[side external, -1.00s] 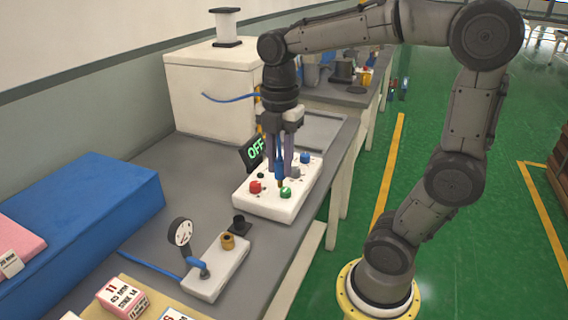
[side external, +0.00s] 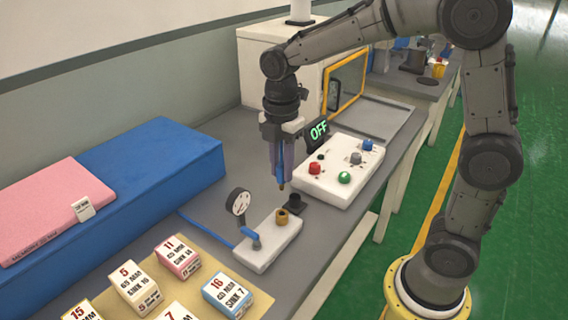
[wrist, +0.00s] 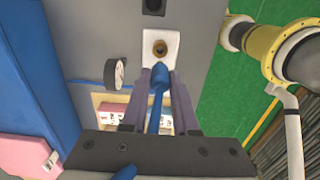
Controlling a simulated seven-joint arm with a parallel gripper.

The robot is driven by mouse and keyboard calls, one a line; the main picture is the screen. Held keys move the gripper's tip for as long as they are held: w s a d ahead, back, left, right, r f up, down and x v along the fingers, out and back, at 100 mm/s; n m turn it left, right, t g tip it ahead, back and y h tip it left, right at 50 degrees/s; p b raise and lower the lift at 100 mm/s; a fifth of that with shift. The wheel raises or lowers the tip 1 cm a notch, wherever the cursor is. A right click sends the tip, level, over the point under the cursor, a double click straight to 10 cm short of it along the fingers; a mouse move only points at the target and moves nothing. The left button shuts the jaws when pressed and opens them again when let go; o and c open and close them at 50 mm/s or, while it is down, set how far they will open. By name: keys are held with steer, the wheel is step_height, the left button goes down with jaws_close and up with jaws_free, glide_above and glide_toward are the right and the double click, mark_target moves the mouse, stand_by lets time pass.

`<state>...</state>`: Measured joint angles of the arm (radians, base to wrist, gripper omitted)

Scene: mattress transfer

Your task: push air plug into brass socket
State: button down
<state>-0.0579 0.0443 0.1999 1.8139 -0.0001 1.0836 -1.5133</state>
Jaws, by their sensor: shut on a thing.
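My gripper (side external: 279,162) is shut on the blue air plug (side external: 281,174), which points down with a brass tip. In the wrist view the plug (wrist: 156,82) sits between the two purplish fingers of my gripper (wrist: 160,72). The brass socket (side external: 282,218) stands upright on a white block with a gauge. The plug tip is a little above the socket and apart from it. In the wrist view the socket's open mouth (wrist: 160,47) shows just beyond the plug, not covered by it.
The pressure gauge (side external: 239,202) stands left of the socket, and a black fitting (side external: 296,203) stands behind it. A white control box (side external: 326,182) with several buttons and an OFF display (side external: 319,131) is behind right. Labelled boxes (side external: 178,258) lie in front; a blue mattress (side external: 150,165) is left.

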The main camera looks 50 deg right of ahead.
mark_target(282, 189)
steer(key=shift+f, duration=0.1)
steer(key=shift+f, duration=2.8)
steer(key=shift+f, duration=2.05)
steer(key=c, duration=0.6)
jaws_free()
step_height(282, 189, up, 14)
steer(key=shift+f, duration=0.1)
